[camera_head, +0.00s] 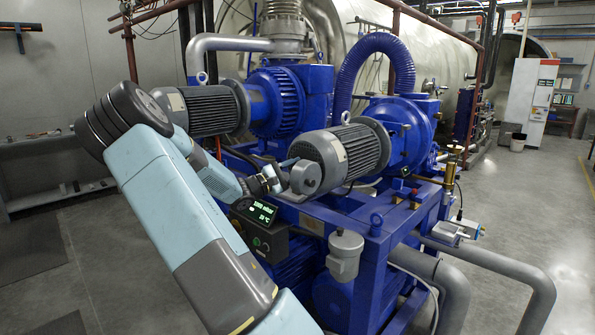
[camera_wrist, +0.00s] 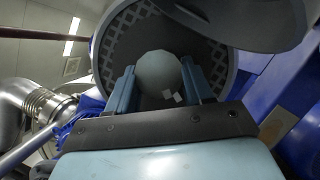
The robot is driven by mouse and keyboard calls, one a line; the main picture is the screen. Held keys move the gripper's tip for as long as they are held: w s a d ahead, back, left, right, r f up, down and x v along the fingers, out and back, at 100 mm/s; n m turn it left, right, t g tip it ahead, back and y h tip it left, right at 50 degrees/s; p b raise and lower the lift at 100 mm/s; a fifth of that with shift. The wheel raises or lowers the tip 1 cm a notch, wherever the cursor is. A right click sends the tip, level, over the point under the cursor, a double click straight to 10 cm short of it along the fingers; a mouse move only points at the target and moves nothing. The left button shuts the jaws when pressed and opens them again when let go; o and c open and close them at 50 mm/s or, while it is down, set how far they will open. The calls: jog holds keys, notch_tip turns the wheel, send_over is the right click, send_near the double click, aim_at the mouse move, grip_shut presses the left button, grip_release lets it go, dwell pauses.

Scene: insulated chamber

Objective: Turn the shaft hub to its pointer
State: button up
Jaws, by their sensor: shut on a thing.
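The shaft hub (camera_wrist: 158,70) is a round grey disc inside the dark motor end with a latticed guard, in the wrist view. The fingers of my gripper (camera_wrist: 160,85) stand on its left and right sides and are shut on it. Two small pale marks (camera_wrist: 172,97) lie close together at the hub's lower right; I cannot tell which is the pointer. In the head view my gripper (camera_head: 278,181) reaches the end of the front grey motor (camera_head: 345,155), at a grey round part (camera_head: 305,177). The contact is too small to make out there.
A control box (camera_head: 262,225) with a lit green display sits just below my gripper. A second grey motor (camera_head: 212,108) stands behind left. Blue frame, a blue hose (camera_head: 362,55) and grey pipes crowd the pump. Open floor (camera_head: 545,215) lies to the right.

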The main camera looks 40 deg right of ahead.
jog(key=shift+w+f+n+t, duration=0.1)
jog(key=shift+f+n+t, duration=0.15)
jog(key=shift+n, duration=0.55)
jog(key=shift+t+h, duration=0.25)
jog(key=shift+h, duration=0.05)
jog(key=o, duration=1)
jog(key=shift+r, duration=0.1)
jog(key=shift+o, duration=0.2)
jog(key=shift+a, duration=0.1)
jog(key=v, duration=1.3)
jog(key=shift+a, duration=0.3)
